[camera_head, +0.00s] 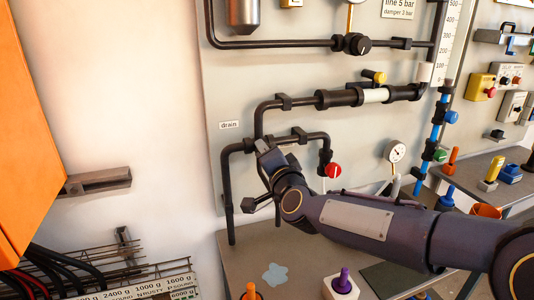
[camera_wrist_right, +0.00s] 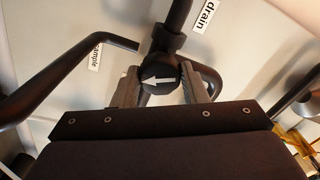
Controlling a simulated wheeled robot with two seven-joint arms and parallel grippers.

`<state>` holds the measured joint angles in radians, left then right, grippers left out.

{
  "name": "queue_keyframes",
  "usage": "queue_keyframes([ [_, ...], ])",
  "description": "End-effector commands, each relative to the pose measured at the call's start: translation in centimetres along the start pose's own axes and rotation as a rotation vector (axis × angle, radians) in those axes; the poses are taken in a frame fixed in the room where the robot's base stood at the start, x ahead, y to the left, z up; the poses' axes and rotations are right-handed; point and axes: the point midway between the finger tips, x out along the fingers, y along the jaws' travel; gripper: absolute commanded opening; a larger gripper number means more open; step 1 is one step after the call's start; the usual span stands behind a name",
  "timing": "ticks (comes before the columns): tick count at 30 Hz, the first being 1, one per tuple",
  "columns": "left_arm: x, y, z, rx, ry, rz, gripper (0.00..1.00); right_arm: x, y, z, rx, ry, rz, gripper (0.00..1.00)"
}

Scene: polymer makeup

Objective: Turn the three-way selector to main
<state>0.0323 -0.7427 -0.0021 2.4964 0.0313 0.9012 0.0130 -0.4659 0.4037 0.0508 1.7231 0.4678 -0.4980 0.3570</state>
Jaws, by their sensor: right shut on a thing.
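The three-way selector (camera_wrist_right: 160,78) shows in the right wrist view as a dark round knob with a white arrow, on a black pipe junction. The arrow points roughly left in that view. My right gripper (camera_wrist_right: 164,88) is shut on the selector, one finger on each side. A "sample" label (camera_wrist_right: 95,52) is at the upper left in the wrist view. No "main" label is readable. My left gripper is not in view.
Black pipes (camera_head: 289,103) run around the junction. A red knob (camera_head: 333,170) and a gauge (camera_head: 395,151) are to its right. A purple-topped peg (camera_head: 344,280) stands on the bench below. An orange panel (camera_head: 30,120) fills the left edge.

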Motion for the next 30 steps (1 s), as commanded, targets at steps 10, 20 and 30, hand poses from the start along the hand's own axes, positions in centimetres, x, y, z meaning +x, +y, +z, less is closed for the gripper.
queue_keyframes([
  [10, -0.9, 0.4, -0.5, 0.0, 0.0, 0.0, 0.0, 0.0, 0.0, 0.1, -0.331, -0.003, 0.002, 0.17],
  [20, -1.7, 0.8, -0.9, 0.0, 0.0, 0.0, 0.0, 0.0, -0.1, 0.1, -0.643, -0.004, 0.001, 0.17],
  [30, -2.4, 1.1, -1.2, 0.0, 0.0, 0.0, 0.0, 0.0, 0.0, 0.1, -0.925, -0.005, 0.001, 0.17],
])
